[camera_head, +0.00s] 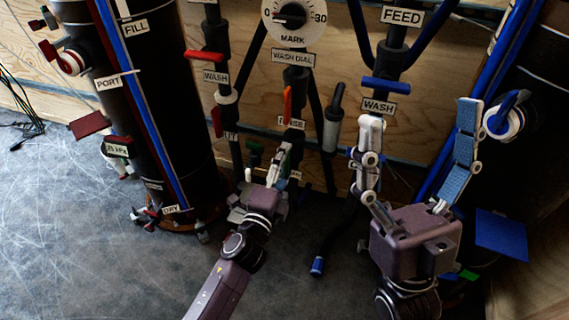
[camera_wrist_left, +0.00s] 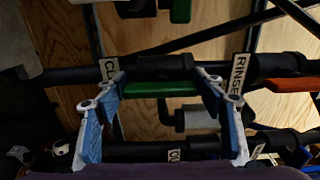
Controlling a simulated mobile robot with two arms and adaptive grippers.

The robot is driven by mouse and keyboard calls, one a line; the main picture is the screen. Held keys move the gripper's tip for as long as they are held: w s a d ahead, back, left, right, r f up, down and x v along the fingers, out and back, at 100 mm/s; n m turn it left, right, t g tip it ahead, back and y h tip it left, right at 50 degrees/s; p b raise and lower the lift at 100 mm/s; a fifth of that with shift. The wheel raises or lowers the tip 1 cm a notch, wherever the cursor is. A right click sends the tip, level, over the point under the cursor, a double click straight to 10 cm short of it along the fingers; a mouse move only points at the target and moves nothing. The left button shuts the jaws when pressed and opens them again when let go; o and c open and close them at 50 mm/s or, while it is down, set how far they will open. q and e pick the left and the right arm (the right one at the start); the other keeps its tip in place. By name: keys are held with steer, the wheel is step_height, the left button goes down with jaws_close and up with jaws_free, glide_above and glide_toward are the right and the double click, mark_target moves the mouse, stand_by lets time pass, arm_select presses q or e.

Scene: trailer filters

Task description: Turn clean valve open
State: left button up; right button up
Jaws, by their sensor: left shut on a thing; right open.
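The clean valve has a green handle (camera_wrist_left: 160,88) on a dark pipe, beside a partly hidden label starting "CL" (camera_wrist_left: 110,68). In the left wrist view the handle lies along the pipe, between the two blue-and-white fingers of my left gripper (camera_wrist_left: 163,78), which is shut on it, one finger at each end. In the head view my left gripper (camera_head: 278,160) is at the lower middle pipe, below the "RINSE" label (camera_head: 290,122), and largely hides the handle. My right gripper (camera_head: 417,150) is open and empty, its fingers spread wide in front of the right pipes.
An orange rinse handle (camera_head: 287,105) sits just above on the same pipe. Another green handle (camera_head: 254,150) is close on the left. A red wash handle (camera_head: 204,55) and a blue wash handle (camera_head: 385,85) are higher up. A dark cylinder (camera_head: 155,90) stands left.

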arm_select(q)
steer(key=o, duration=1.2)
steer(key=shift+c, duration=0.2)
steer(key=v, duration=1.2)
steer(key=shift+r, duration=0.1)
